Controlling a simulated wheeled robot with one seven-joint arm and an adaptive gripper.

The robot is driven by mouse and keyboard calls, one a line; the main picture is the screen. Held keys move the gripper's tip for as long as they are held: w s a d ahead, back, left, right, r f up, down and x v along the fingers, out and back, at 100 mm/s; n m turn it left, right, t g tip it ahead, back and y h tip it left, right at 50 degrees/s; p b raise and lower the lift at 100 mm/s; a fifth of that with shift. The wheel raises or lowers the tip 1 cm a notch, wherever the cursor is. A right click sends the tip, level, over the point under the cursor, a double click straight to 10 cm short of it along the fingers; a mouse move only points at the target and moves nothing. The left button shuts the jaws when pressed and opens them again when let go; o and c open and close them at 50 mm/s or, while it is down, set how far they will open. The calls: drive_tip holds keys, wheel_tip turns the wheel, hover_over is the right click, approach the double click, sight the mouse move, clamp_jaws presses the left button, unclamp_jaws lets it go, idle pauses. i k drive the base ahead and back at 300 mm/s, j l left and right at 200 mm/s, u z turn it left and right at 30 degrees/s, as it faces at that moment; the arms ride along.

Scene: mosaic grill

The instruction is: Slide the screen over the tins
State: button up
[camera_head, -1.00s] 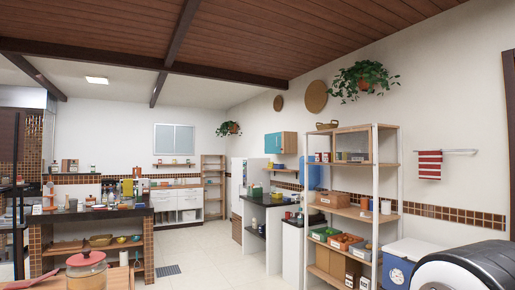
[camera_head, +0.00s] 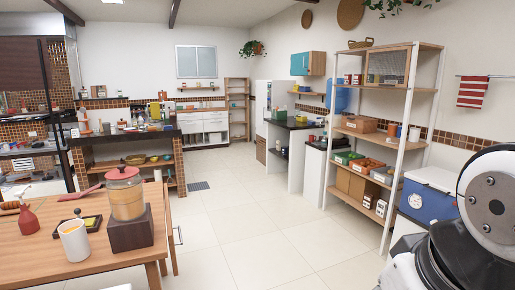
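A tall open shelf unit (camera_head: 405,123) with white posts stands at the right wall. In its top bay a wood-framed panel (camera_head: 387,66), apparently the screen, stands upright toward the right, with a see-through or mesh middle. Small red and white containers (camera_head: 352,79), which may be the tins, stand left of the panel, uncovered. Some small items show faintly behind the panel. My gripper is not in view; only a part of my arm shows at the right edge, well in front of the shelf.
A wooden table (camera_head: 95,252) with a lidded jar (camera_head: 126,195) and a white mug (camera_head: 74,240) stands at lower left. A blue cooler (camera_head: 428,195) stands right of the shelf. The tiled floor (camera_head: 255,235) between them is clear.

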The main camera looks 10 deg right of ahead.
sight(408, 47)
drive_tip(key=i+l+z, duration=0.3)
drive_tip(key=i, duration=0.6)
drive_tip(key=i+z, duration=0.25)
drive_tip(key=i, duration=2.8)
